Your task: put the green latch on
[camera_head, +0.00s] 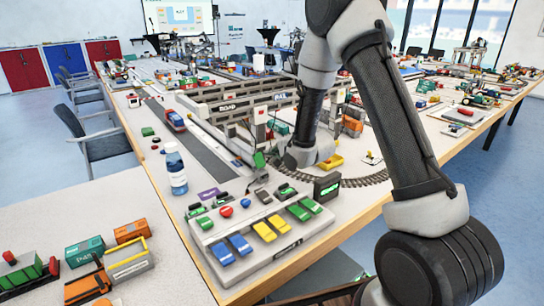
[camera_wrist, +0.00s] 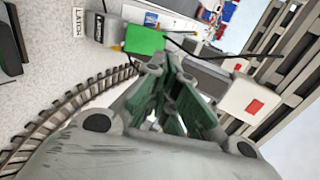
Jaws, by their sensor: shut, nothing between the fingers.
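The green latch (camera_wrist: 145,40) is a small bright green block just beyond my fingertips in the wrist view, beside a small labelled grey block (camera_wrist: 104,29). A card (camera_wrist: 78,22) reading "LATCH" lies next to it. In the head view the green latch (camera_head: 259,159) shows as a small green patch by the gantry's foot. My gripper (camera_wrist: 163,66) is shut and empty, its tips close to the green latch; I cannot tell whether they touch it. In the head view my wrist hides most of the gripper.
A curved track (camera_head: 360,181) runs beside my wrist. The gantry beam (camera_head: 228,106) stands behind it. A white block with a red square (camera_wrist: 246,100) is close on the right in the wrist view. A switch panel (camera_head: 285,252) and bottle (camera_head: 175,170) stand nearer the table's front.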

